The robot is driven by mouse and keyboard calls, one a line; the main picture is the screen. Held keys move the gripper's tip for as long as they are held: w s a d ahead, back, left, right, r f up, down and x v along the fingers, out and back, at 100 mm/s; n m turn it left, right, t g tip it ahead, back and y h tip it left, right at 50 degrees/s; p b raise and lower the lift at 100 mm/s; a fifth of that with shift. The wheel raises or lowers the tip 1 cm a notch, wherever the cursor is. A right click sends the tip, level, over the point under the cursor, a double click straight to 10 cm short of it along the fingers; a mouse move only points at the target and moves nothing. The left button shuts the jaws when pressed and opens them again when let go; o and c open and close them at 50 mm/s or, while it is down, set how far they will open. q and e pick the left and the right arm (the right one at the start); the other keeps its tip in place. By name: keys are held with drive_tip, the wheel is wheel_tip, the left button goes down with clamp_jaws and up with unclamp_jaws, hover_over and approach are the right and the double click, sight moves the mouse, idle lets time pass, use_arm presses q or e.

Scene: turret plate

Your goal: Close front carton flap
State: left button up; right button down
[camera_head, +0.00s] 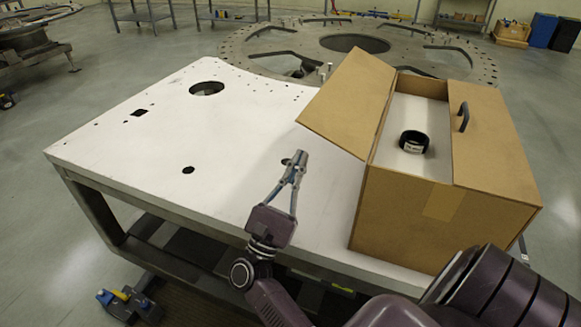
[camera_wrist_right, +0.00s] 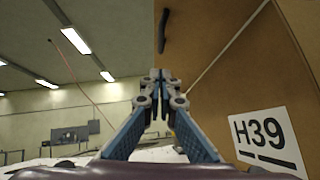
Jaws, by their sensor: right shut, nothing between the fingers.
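The cardboard carton (camera_head: 400,215) stands at the right end of the white table. One flap (camera_head: 347,97) is open and slopes out over the table on the left. The opposite flap (camera_head: 492,135) lies across the right part of the top and carries a black handle (camera_head: 463,117). A black ring (camera_head: 414,142) rests on the white insert inside. My right gripper (camera_head: 300,157) is shut and empty, left of the carton and apart from it in the head view. In the wrist view the gripper (camera_wrist_right: 160,80) points up beside a cardboard face with an H39 label (camera_wrist_right: 267,143). My left gripper is out of view.
The white table (camera_head: 130,150) has several holes and a clear surface left of my gripper. A large round metal plate (camera_head: 260,42) lies behind it. Dark blue bins (camera_head: 543,30) and shelves stand at the back.

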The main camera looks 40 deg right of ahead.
use_arm(q)
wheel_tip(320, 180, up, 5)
drive_tip(key=p, duration=0.4)
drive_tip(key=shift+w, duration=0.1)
use_arm(e)
wheel_tip(320, 180, up, 6)
drive_tip(key=d, duration=0.2)
drive_tip(key=shift+d, duration=0.15)
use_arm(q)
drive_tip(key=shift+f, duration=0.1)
use_arm(e)
drive_tip(key=shift+f, duration=0.1)
